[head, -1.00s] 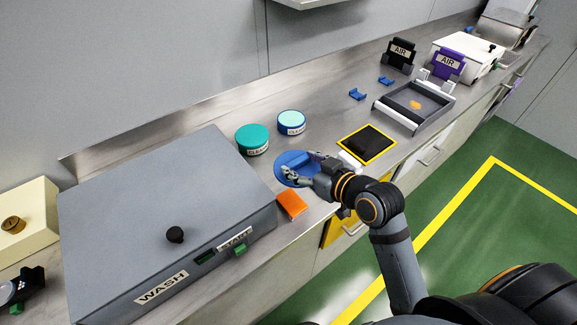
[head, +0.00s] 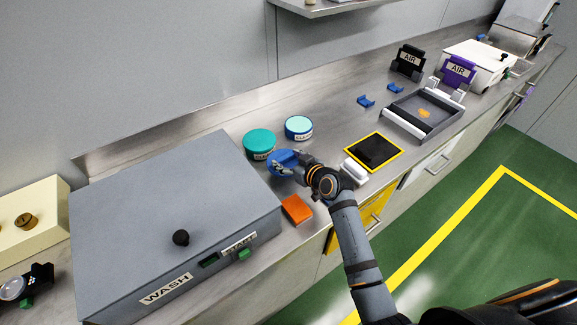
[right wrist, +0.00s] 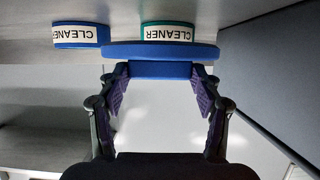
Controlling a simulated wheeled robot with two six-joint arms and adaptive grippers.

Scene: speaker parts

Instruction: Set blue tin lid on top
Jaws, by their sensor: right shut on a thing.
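My right gripper (head: 285,165) is shut on the blue tin lid (head: 279,158), holding it by a block on its face. In the right wrist view the lid (right wrist: 160,50) shows edge-on beyond the fingers (right wrist: 160,95). In the head view the lid is just in front of the teal tin (head: 260,142) and overlaps its lower edge; contact cannot be told. The blue tin (head: 298,132), with a pale cyan top, stands upright behind and to the right. Both tins carry CLEANER labels and show in the right wrist view. My left gripper is out of view.
A grey WASH box (head: 170,215) fills the left of the counter. An orange block (head: 297,209) lies near the front edge. To the right are a yellow-edged black pad (head: 374,152), a grey tray (head: 425,112) and AIR stands.

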